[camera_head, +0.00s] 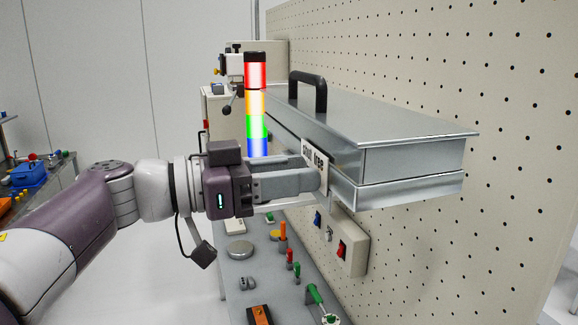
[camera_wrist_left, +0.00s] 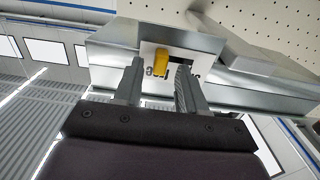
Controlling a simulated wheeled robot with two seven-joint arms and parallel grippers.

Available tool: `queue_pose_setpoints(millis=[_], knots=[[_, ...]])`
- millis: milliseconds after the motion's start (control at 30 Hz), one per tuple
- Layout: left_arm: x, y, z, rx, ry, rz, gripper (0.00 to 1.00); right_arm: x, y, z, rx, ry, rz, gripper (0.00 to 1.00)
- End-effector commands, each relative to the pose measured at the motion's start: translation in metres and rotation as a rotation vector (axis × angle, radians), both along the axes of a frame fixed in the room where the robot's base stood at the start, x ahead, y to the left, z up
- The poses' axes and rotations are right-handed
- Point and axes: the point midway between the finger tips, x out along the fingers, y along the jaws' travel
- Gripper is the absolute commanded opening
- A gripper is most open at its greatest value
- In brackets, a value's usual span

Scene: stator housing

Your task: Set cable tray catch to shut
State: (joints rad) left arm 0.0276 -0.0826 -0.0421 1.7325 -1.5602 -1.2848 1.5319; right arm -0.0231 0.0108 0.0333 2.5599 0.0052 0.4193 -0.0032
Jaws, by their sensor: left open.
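The cable tray (camera_head: 400,160) is a long grey metal box with a lid and a black handle, on the pegboard wall. A white label plate (camera_head: 314,163) with dark lettering is on its near end. In the left wrist view a yellow catch (camera_wrist_left: 162,62) sits on this plate, beside a dark slot. The catch is hidden in the head view. My left gripper (camera_head: 316,179) is at the plate. In the left wrist view its open fingers (camera_wrist_left: 160,84) point at the plate, with the catch between or just beyond the tips; I cannot tell whether they touch it.
A lit signal tower (camera_head: 256,105) stands behind my left gripper. Below is a bench (camera_head: 237,285) with several small knobs, levers and buttons. A switch box (camera_head: 345,245) with a red switch is on the wall under the tray.

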Motion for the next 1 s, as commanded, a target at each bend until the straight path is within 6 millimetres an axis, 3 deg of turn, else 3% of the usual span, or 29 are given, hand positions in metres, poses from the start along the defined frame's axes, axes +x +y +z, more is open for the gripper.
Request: queue_pose_setpoints(millis=[167,267,300,467,767,1000], knots=[[0.0,0.0,0.0,0.0,0.0,0.0,0.37,0.0,0.0,0.0,0.0,0.0,0.0,0.42],[0.0,0.0,0.0,0.0,0.0,0.0,0.05,0.0,0.0,0.0,0.0,0.0,0.0,0.42],[0.0,0.0,0.0,0.0,0.0,0.0,0.0,0.0,0.0,0.0,0.0,0.0,0.0,0.42],[0.001,0.001,0.0,0.0,0.001,0.0,0.0,0.0,0.0,0.001,0.0,0.0,0.0,0.42],[0.04,0.014,0.003,-0.001,0.002,0.002,0.0,0.0,0.0,0.028,0.0,0.0,0.0,0.42],[0.043,0.015,0.001,-0.002,-0.002,0.004,0.0,0.0,0.0,0.026,0.0,0.0,0.0,0.42]])
